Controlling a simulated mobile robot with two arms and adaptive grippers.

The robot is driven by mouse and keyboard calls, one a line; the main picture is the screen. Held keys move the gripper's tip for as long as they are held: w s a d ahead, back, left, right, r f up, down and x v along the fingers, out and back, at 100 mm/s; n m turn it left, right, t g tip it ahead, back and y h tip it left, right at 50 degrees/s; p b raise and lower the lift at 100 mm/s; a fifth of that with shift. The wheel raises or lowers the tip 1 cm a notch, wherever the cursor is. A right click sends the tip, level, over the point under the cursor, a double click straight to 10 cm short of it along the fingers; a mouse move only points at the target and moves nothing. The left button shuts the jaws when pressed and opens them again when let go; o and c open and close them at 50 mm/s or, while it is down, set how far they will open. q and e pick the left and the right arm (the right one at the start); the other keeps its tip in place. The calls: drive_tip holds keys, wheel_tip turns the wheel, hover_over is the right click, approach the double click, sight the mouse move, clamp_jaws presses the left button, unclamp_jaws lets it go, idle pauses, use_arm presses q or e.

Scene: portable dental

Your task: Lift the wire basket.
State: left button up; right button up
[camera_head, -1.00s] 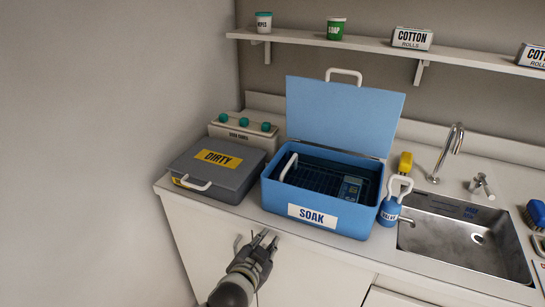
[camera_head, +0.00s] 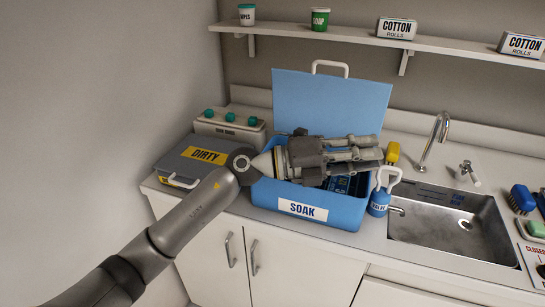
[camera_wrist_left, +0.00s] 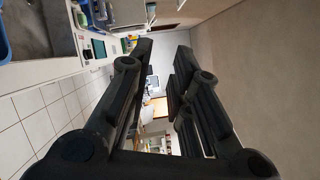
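The blue SOAK box (camera_head: 345,212) stands on the counter with its lid (camera_head: 330,100) raised at the back. My right gripper is not in view.
The grey DIRTY case (camera_head: 195,160) is left of the box, partly behind my arm. Further right are the tap (camera_head: 440,135) and sink (camera_head: 440,240). A shelf (camera_head: 350,38) runs above.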

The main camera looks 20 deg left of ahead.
use_arm(q)
drive_tip(key=w+a+f+m+g+y, duration=0.2)
drive_tip(key=w+a+f+m+y, duration=0.1)
drive_tip(key=w+a+f+y, duration=0.4)
drive_tip(key=a+r+n+y, duration=0.3)
drive_tip(key=a+y, duration=0.6)
drive_tip(key=a, duration=0.8)
drive_tip(key=p+x, duration=0.2)
drive_tip(key=x, duration=0.9)
drive_tip(key=shift+w+d, duration=0.1)
drive_tip(key=shift+d, duration=0.1)
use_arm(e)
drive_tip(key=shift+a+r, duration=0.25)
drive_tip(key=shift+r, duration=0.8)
use_arm(q)
drive_tip(key=shift+c, duration=0.3)
clamp_jaws()
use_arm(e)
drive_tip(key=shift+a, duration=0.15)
